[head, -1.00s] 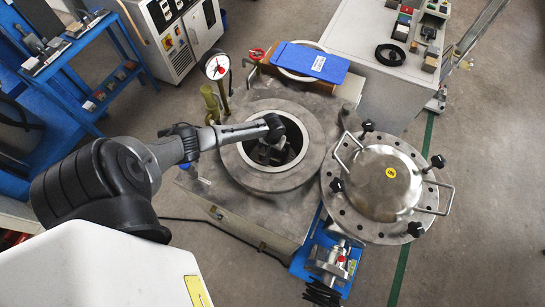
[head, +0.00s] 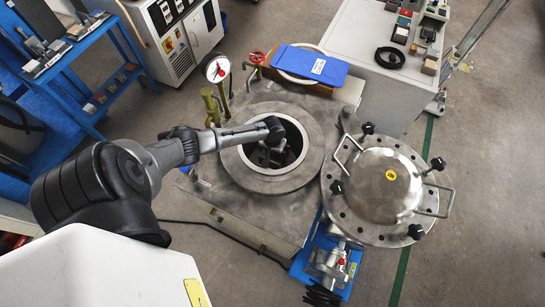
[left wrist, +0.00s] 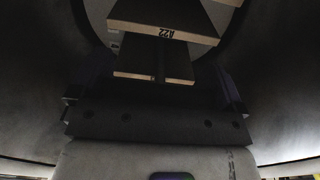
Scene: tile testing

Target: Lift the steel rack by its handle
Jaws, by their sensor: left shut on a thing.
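My left gripper (head: 268,155) reaches down into the round opening of the steel vessel (head: 235,170). In the left wrist view, the gripper (left wrist: 158,100) shows from behind as a dark bar with a finger at each side. It is shut on part of the rack, but the grip point is too dark to make out. The steel rack shows only as a thin dark upright (left wrist: 161,62) between pale-edged tiles. One tile (left wrist: 160,30) is marked A22, and another tile (left wrist: 150,77) lies closer to the gripper. The vessel wall surrounds them. My right gripper is not in view.
A domed steel lid (head: 375,190) with handles and black knobs lies right of the vessel. A pressure gauge (head: 216,69) stands behind-left of the opening. A blue folder (head: 310,64) lies at the back. A metal valve device (head: 330,262) sits in front, on blue.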

